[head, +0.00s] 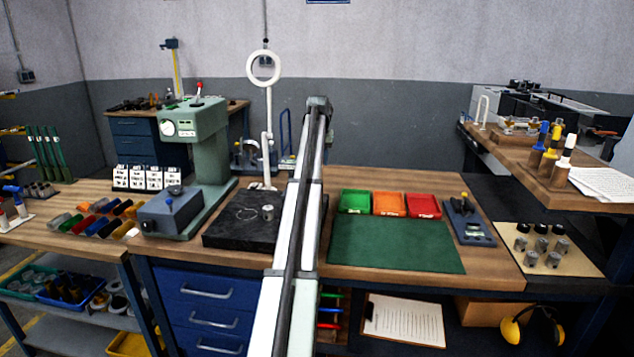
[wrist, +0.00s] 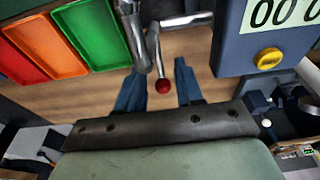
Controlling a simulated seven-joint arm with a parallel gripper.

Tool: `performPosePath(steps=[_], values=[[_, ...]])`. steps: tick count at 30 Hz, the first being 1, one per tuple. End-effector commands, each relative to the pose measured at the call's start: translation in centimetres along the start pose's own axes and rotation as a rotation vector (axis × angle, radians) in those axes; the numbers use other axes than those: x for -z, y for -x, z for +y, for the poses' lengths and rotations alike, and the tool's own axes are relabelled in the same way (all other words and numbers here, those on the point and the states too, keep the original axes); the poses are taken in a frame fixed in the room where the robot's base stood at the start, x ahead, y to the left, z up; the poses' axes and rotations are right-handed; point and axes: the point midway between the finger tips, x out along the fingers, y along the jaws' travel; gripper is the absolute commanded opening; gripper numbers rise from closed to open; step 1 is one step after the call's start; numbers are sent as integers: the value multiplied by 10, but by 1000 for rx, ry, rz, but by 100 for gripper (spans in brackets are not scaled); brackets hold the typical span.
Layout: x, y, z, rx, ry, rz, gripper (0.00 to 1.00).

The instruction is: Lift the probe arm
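In the wrist view, the probe arm (wrist: 140,45) is a bare metal tube with a bend. A thin stem runs from it to a small red ball (wrist: 163,86). My gripper (wrist: 158,80) is open, with one dark blue finger to the left of the red ball and one to the right. Gaps show on both sides, so neither finger appears to touch it. I cannot tell the height between ball and fingers. A dark blue box (wrist: 233,50) with a digit display and a yellow button (wrist: 268,58) stands to the right. In the head view my arm hides the gripper and probe arm.
Green (head: 354,201), orange (head: 389,203) and red (head: 423,206) trays stand behind a green mat (head: 390,245), which is clear. A black plate (head: 225,235) and a green press-like stand (head: 205,150) are left of my arm. A blue instrument (head: 467,222) is on the right.

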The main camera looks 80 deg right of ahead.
Motion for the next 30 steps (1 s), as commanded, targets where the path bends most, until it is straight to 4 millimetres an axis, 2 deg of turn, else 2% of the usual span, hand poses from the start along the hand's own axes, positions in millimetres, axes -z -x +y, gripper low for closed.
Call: performPosePath(steps=[30], values=[[13, 63, 0, 0, 0, 1, 36]])
